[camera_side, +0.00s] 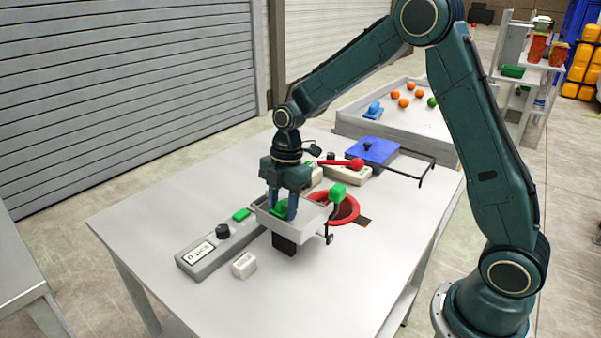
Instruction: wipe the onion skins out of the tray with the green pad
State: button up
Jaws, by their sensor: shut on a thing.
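My gripper (283,209) points down into a small light grey tray (312,221), which sits raised on a black block above the white table. Its fingers are shut on the green pad (280,207), which shows as a bit of green between them, low inside the tray. The near wall of the tray and the fingers hide most of the pad and the tray floor. I cannot make out onion skins in the tray.
A red-knobbed lever (356,164) and blue box (366,151) stand behind. The front table is clear.

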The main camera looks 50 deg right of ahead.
jog(key=shift+d+f, duration=0.15)
jog(key=shift+d, duration=2.25)
jog(key=shift+a, duration=0.15)
jog(key=shift+a+f, duration=0.1)
jog(key=shift+a, duration=2.25)
jog(key=shift+s+d, duration=0.1)
jog(key=shift+d, duration=2.4)
jog(key=shift+r, duration=0.2)
jog(key=shift+r, duration=3)
